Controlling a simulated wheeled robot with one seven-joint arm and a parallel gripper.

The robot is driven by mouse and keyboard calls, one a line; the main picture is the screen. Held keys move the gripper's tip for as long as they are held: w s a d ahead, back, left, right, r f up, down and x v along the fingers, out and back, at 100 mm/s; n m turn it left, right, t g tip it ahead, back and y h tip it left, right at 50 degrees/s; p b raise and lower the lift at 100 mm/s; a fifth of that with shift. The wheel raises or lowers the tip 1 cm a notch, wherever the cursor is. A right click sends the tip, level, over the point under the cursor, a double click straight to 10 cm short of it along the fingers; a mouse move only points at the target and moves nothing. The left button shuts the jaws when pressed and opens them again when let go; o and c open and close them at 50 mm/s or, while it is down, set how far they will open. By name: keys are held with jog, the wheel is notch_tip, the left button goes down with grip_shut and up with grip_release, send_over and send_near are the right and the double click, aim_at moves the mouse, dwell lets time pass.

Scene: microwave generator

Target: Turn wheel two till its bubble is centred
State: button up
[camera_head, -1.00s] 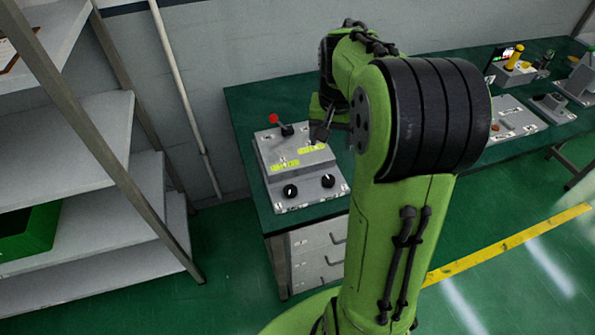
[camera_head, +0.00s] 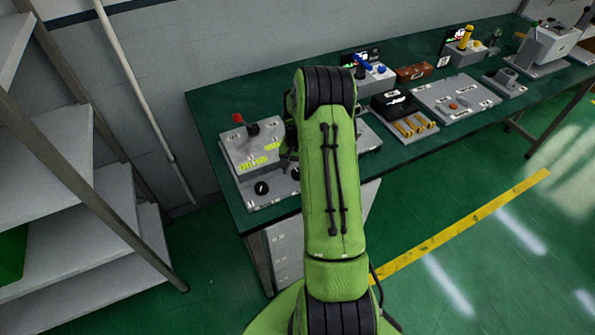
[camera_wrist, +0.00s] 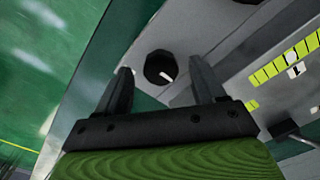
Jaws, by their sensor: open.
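The grey panel (camera_head: 232,148) stands at the left end of the green bench. It carries two yellow-green bubble strips (camera_head: 259,161) and black knobs; one knob (camera_head: 261,188) shows at its front left, and the other is mostly hidden by my arm. In the wrist view, my gripper (camera_wrist: 161,72) is open, its fingers on either side of a black knob (camera_wrist: 158,66) with a white pointer line. I see no contact. A segmented yellow-green strip (camera_wrist: 285,62) with a white marker lies to the right. I cannot read which wheel this is or judge the bubble's centring.
A red-topped lever (camera_head: 238,118) rises at the panel's back. Other devices, including a box with a blue handle (camera_head: 372,75) and a flat grey panel (camera_head: 455,98), stand further right on the bench (camera_head: 215,97). Grey shelves (camera_head: 75,215) stand at the left.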

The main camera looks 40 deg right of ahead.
jog(key=shift+f, duration=0.8)
jog(key=shift+c, duration=0.4)
jog(key=c, duration=1)
